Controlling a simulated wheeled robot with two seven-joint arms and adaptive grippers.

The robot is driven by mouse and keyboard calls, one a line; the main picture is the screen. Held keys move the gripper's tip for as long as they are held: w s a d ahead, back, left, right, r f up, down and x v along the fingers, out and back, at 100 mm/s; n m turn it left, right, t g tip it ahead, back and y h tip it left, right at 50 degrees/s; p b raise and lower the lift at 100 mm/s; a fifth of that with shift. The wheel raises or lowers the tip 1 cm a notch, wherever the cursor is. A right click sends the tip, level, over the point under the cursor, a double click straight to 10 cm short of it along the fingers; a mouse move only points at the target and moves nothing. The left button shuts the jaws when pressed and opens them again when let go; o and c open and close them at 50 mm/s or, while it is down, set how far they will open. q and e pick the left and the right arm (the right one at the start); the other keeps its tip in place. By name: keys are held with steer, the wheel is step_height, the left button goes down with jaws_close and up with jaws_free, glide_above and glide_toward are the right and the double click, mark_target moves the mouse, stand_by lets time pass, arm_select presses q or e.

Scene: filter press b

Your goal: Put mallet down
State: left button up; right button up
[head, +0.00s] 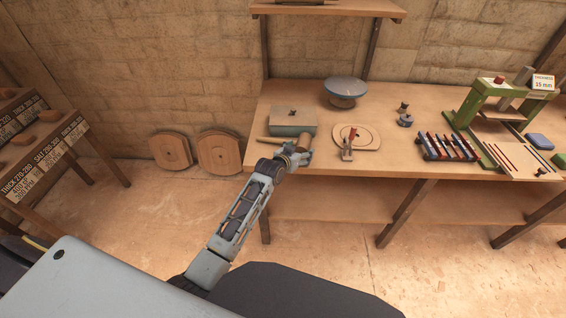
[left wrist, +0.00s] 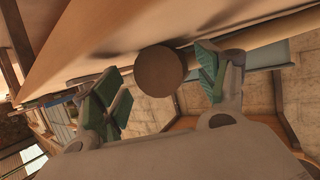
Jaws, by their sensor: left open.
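The wooden mallet lies at the front left edge of the workbench (head: 425,168). Its pale handle (head: 268,140) points left in the head view, and its head is largely hidden by my left gripper (head: 303,145). In the left wrist view, a round brown end face of the mallet (left wrist: 160,73) shows between the two spread green-padded fingers, with a gap on either side. The handle (left wrist: 272,28) runs off to the upper right there. The left gripper is open. My right gripper is in neither view.
A grey-green box (head: 293,121) stands just behind the mallet.

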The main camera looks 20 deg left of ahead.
arm_select(q)
steer(key=shift+s+a+r, duration=0.1)
steer(key=shift+s+r, duration=0.1)
steer(key=shift+s, duration=0.45)
steer(key=shift+v, duration=2)
steer(key=p+v, duration=0.1)
steer(key=v, duration=0.7)
steer(key=shift+a+r, duration=0.3)
steer(key=shift+r, duration=0.05)
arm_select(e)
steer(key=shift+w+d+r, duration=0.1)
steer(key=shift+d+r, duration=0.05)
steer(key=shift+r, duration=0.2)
arm_select(q)
steer(key=shift+o, duration=0.4)
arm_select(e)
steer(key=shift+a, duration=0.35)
